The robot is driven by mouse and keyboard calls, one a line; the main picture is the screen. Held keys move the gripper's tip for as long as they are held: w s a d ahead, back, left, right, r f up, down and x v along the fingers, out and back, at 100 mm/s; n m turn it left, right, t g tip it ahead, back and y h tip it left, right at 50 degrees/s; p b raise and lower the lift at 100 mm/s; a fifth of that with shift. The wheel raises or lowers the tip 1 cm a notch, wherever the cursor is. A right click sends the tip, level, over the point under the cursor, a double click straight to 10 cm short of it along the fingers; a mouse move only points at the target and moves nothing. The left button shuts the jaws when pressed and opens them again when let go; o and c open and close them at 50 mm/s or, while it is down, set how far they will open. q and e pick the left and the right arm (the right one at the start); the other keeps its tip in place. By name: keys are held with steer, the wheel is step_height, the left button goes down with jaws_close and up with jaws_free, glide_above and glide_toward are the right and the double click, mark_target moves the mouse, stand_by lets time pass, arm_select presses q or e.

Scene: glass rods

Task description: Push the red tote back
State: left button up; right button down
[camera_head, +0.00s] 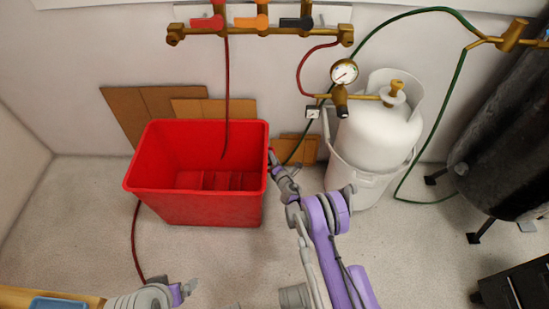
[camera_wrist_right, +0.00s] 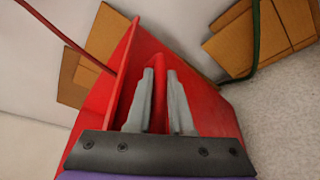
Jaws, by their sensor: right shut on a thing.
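The red tote (camera_head: 205,209) stands upright on the floor near the back wall, left of centre in the head view. It is open at the top. My right gripper (camera_head: 273,160) is at the tote's right side, at its rim. In the right wrist view its two grey fingers (camera_wrist_right: 160,75) sit on either side of the red rim and are shut on it, and the tote's red wall (camera_wrist_right: 213,108) spreads out beyond them. My left gripper (camera_head: 184,289) is low in the head view, apart from the tote, and its fingers are too unclear to read.
Cardboard sheets (camera_head: 150,108) lean on the wall behind the tote. A red hose (camera_head: 227,85) hangs down into the tote's outline. A white gas cylinder (camera_head: 375,135) in a white bin (camera_head: 362,183) stands to the right. A dark tank (camera_head: 505,140) is far right.

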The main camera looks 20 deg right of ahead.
arm_select(q)
steer(key=shift+w+a, duration=0.1)
steer(key=shift+a, duration=0.25)
arm_select(e)
steer(key=shift+w+a, duration=0.1)
steer(key=shift+a, duration=0.5)
steer(key=c, duration=0.8)
jaws_free()
arm_select(q)
steer(key=shift+r+p, duration=0.75)
steer(key=shift+p, duration=0.1)
arm_select(e)
steer(key=v, duration=1)
steer(key=shift+s, duration=0.35)
steer(key=shift+r, duration=0.1)
